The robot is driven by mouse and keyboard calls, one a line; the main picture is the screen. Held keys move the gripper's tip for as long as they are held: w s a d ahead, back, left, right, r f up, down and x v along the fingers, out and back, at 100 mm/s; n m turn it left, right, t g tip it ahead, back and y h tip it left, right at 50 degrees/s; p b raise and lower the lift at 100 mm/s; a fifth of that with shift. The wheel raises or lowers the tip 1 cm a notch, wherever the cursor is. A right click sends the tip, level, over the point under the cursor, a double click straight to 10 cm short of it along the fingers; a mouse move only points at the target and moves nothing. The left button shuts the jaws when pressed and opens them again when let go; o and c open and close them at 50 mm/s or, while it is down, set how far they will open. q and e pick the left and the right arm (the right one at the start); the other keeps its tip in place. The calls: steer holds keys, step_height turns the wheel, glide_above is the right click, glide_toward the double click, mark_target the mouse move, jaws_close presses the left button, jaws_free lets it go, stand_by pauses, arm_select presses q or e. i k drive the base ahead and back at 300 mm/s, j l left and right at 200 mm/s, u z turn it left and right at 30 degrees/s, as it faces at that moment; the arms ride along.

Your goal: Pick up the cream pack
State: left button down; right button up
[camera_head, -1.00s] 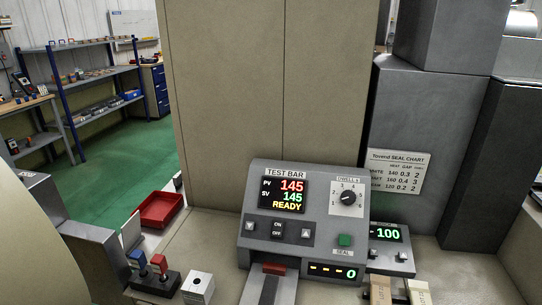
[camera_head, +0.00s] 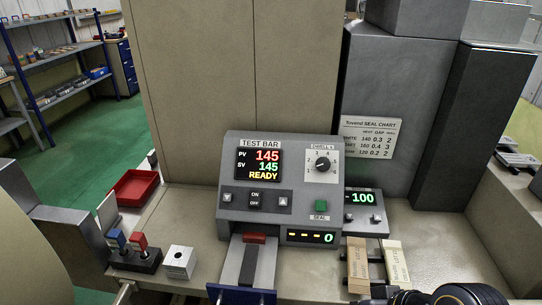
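The cream pack (camera_head: 396,263) is a narrow, pale, printed slab lying on the bench right of the test bar machine, in front of the small display box. A tan pack (camera_head: 357,264) lies just to its left, nearly parallel. Dark rounded parts of my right arm (camera_head: 462,294) show at the bottom edge, right of and nearer than the cream pack. No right fingertips can be made out, so its opening is hidden. The cream pack lies on the bench with no gripper seen on it. My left gripper is not in view.
The test bar machine (camera_head: 279,185) stands mid-bench and reads READY. A small box (camera_head: 363,199) reading 100 stands behind the packs. A red tray (camera_head: 136,188), a holder with coloured tools (camera_head: 133,259) and a metal block (camera_head: 179,262) are at left. Bench right of the packs is clear.

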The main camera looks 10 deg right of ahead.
mark_target(396, 266)
steer(key=k+j+z, duration=0.1)
steer(key=z, duration=0.15)
steer(key=k+j+z, duration=0.1)
steer(key=z, duration=1.25)
